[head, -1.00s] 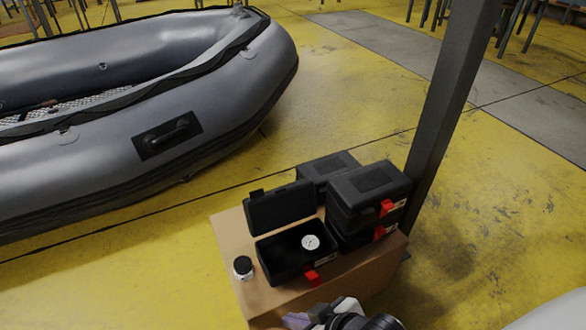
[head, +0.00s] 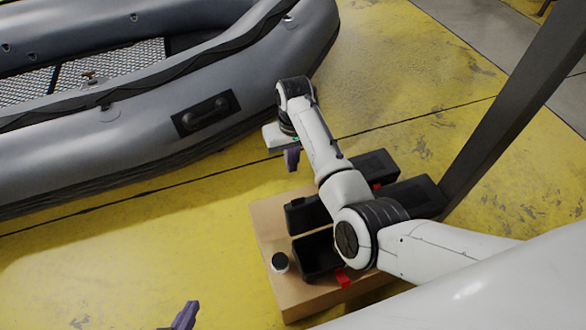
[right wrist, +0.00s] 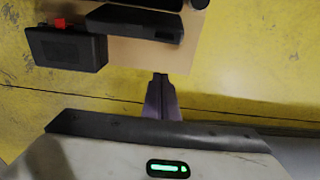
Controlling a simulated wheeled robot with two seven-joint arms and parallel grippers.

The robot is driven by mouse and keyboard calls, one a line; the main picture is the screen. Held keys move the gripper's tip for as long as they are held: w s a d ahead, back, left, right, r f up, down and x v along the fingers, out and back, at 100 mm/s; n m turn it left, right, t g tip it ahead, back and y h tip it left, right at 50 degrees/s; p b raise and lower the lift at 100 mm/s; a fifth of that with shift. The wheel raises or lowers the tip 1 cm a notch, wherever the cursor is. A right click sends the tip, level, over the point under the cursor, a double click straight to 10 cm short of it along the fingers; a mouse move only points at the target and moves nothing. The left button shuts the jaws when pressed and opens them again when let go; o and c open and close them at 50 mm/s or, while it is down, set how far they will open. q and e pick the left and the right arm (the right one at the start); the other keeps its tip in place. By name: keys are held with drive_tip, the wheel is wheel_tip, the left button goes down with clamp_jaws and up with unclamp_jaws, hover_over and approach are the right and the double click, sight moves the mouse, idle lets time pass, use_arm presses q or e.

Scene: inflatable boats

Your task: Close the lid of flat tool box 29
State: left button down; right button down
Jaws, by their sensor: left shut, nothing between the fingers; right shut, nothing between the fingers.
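The open black tool box (head: 313,262) sits on a cardboard carton, its red latch (head: 343,277) at the front. Its lid (head: 305,214) stands raised at the back; my right arm covers part of the box and lid. My right gripper (head: 291,160), with purple fingers, is shut and empty beyond the lid, above the floor by the boat. In the right wrist view its fingers (right wrist: 161,95) point toward the carton, and a black lid-like shape (right wrist: 135,23) lies ahead, apart from them. My left gripper (head: 184,317) is shut and empty at the bottom edge, left of the carton.
Closed black boxes (head: 408,195) stand right of and behind the open one, partly hidden by my arm. A grey inflatable boat (head: 150,135) lies behind, and a dark post (head: 515,110) rises at right.

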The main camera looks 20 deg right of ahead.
wheel_tip(320, 180, down, 10)
drive_tip(key=r+b, duration=0.1)
drive_tip(key=b, duration=0.3)
drive_tip(key=s+p, duration=0.1)
drive_tip(key=s+r+p, duration=0.1)
drive_tip(key=s, duration=0.1)
drive_tip(key=shift+s+d, duration=0.1)
drive_tip(key=shift+s, duration=0.1)
